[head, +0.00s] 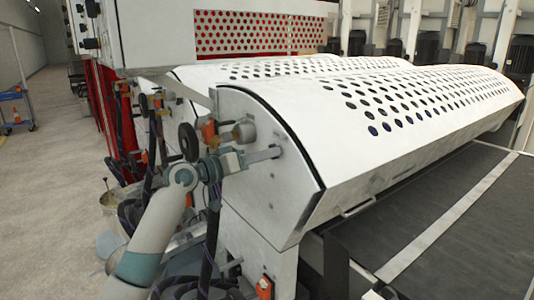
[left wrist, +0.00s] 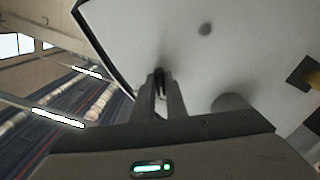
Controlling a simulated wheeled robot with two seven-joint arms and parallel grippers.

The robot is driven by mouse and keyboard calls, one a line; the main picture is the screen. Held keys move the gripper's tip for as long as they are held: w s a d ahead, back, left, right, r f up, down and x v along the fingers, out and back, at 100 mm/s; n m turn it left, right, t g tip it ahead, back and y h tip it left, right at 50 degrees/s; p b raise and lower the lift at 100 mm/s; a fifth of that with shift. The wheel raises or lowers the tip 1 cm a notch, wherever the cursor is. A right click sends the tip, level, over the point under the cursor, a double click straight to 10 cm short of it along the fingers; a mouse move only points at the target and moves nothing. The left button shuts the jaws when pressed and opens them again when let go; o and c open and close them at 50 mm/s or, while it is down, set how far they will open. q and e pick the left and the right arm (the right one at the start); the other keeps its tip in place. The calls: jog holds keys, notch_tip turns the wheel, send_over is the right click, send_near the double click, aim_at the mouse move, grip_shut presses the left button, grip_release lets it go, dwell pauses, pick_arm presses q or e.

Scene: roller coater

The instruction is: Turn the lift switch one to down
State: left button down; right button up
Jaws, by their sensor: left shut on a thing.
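My left gripper (head: 277,152) reaches the white end panel (head: 258,195) of the roller coater from the left. In the left wrist view its two fingers (left wrist: 161,84) point at the pale panel face and are shut on a small dark part, which I take to be lift switch one. The fingers hide most of this part, so which way it is turned cannot be told. A small dark round spot (left wrist: 205,29) shows on the panel to the right of the fingers. My right gripper is not in view.
A black handwheel (head: 188,142), an orange part (head: 208,131) and a brass-coloured fitting (head: 244,132) sit close to my left wrist. The white perforated cover (head: 380,95) slopes over a dark conveyor belt (head: 460,225). Open floor (head: 50,190) lies at left.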

pick_arm(q)
jog(key=shift+r, duration=0.1)
dwell(0.3)
jog(key=c, duration=1.8)
grip_release()
jog(key=shift+a, duration=0.1)
